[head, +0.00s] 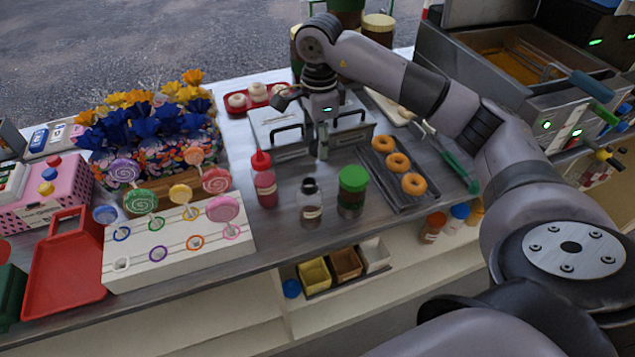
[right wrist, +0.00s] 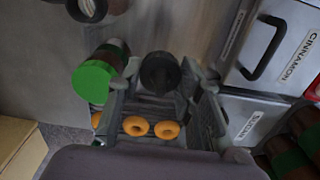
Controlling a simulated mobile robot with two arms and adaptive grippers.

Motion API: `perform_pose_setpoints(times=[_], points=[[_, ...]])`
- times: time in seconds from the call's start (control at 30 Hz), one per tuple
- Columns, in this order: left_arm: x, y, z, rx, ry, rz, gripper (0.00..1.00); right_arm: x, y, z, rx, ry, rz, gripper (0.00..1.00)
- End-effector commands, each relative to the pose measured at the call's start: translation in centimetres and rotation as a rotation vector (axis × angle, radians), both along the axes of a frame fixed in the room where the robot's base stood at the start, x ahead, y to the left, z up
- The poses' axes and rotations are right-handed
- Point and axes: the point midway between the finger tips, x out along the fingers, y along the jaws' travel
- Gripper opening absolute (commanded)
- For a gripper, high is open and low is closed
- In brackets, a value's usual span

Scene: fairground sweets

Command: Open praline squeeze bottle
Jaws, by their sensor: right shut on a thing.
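A squeeze bottle (head: 311,205) with a pale label and dark contents stands upright at the counter's front; I take it for the praline one, though its label is too small to read. In the right wrist view a bottle top with an open, ring-like mouth (right wrist: 87,8) shows at the upper left edge. My right gripper (head: 321,150) is above and behind the bottle, apart from it. In the right wrist view its fingers are shut on a round black cap (right wrist: 160,72). My left gripper is not in view.
A red squeeze bottle (head: 265,187) stands left of the bottle and a green-lidded jar (head: 351,195) right of it. A doughnut rack (head: 385,190) lies further right. Metal lidded bins (head: 290,152) stand behind. A white lollipop stand (head: 180,262) is at left.

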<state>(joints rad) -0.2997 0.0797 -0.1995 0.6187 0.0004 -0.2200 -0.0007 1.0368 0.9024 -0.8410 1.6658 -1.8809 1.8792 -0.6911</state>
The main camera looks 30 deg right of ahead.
Motion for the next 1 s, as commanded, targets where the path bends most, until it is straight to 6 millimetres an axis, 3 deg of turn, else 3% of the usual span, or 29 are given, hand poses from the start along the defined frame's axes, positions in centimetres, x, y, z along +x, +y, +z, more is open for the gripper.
perform_pose_setpoints(times=[0.2, 0.33, 0.57, 0.8, 1.0], points=[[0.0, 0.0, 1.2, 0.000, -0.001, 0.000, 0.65, -0.1, 0.0, -5.6, 0.001, 0.005, 0.000, 0.00], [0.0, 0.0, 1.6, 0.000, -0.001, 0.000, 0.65, -0.1, 0.0, -8.0, 0.001, 0.003, 0.002, 0.00], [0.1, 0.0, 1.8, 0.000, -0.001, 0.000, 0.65, 0.0, 0.1, -9.7, 0.001, 0.001, 0.001, 0.00], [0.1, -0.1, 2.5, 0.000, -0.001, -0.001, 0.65, 0.0, 0.0, -13.0, 0.001, 0.002, 0.000, 0.00], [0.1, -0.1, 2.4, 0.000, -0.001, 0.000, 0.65, 0.1, 0.0, -13.4, 0.000, -0.002, 0.002, 0.00]])
